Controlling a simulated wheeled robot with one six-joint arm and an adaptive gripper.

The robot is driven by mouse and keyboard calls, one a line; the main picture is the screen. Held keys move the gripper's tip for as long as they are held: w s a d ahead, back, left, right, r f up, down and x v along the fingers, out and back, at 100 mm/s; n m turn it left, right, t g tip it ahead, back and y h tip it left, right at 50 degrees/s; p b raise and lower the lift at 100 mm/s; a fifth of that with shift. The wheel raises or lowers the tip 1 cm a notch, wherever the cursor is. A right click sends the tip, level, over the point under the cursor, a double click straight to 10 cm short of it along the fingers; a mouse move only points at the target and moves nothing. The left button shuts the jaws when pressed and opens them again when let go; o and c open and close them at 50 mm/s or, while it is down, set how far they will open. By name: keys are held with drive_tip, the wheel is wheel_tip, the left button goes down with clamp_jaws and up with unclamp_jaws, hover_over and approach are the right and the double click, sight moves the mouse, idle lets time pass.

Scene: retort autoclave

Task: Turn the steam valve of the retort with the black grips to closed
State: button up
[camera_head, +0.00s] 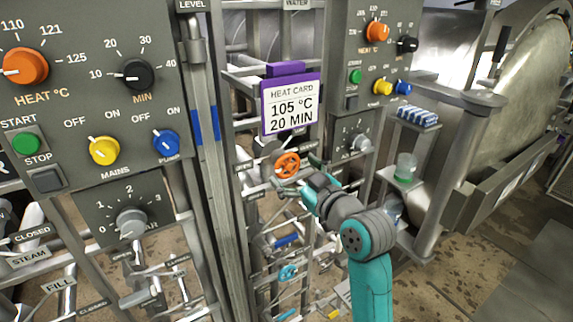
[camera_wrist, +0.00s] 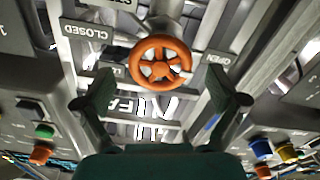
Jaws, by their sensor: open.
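An orange round handwheel (camera_head: 286,164) stands on the pipework between two grey control panels. In the wrist view the handwheel (camera_wrist: 160,62) is ahead of my gripper (camera_wrist: 160,92), between and slightly beyond the two spread fingers. My gripper is open and holds nothing; no contact with the wheel is visible. In the wrist view a CLOSED plate (camera_wrist: 87,31) reads upside down left of the wheel, and an OPEN plate (camera_wrist: 215,68) is to its right. In the head view my gripper (camera_head: 306,185) is small and partly hidden by my wrist.
A purple-framed heat card (camera_head: 290,106) reading 105 °C, 20 MIN hangs above the handwheel. A left panel (camera_head: 75,100) and a right panel (camera_head: 348,55) carry knobs. A blue wheel (camera_head: 288,272) is lower down. A shelf with a cup (camera_head: 404,167) stands right of my arm.

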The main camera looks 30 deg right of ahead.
sight(290, 167)
drive_tip(key=shift+w, duration=1.7)
drive_tip(key=c, duration=1.1)
